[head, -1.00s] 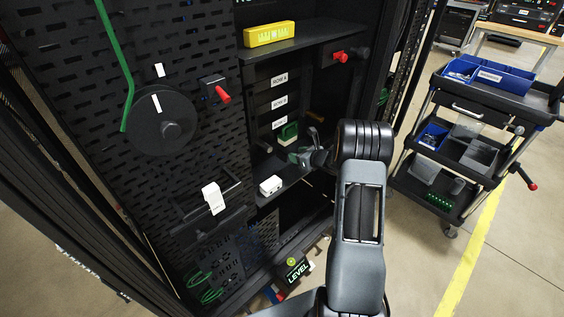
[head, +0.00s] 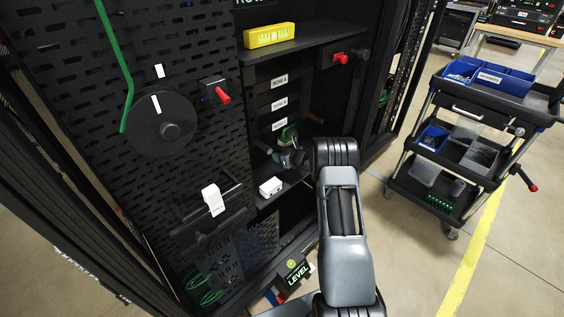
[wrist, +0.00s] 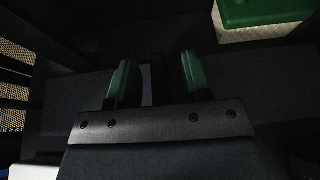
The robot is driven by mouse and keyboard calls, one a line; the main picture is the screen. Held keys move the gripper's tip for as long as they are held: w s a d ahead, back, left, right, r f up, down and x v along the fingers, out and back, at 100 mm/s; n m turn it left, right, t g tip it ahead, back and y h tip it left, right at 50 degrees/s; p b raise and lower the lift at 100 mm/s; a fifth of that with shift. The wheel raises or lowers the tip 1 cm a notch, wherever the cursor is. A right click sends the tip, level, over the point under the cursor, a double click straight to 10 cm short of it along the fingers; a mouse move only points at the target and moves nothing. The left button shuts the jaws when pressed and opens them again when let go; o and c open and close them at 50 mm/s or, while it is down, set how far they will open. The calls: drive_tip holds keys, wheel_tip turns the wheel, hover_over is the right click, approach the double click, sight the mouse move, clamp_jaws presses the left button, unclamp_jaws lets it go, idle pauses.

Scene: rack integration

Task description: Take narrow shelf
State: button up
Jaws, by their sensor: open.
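My gripper (head: 287,155) reaches into the rack's lower opening, just above a shelf board, and is partly hidden by my wrist. In the wrist view its two green-tipped fingers (wrist: 155,82) stand apart, with dark surfaces between and beyond them and no clearly held object. Several dark bars with white labels (head: 279,103) are stacked in the rack above the gripper. I cannot tell which part is the narrow shelf. A green item (head: 288,132) lies close behind the gripper; a green block on a pale base (wrist: 262,15) shows at the wrist view's upper right.
A small white box (head: 271,187) sits on the lower shelf board, left of my gripper. A yellow case (head: 269,36) stands on the upper shelf. A perforated panel (head: 75,90) borders the opening on the left. A cart with blue bins (head: 490,75) stands right, beyond open floor.

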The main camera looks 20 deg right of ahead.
clamp_jaws()
idle(0.4)
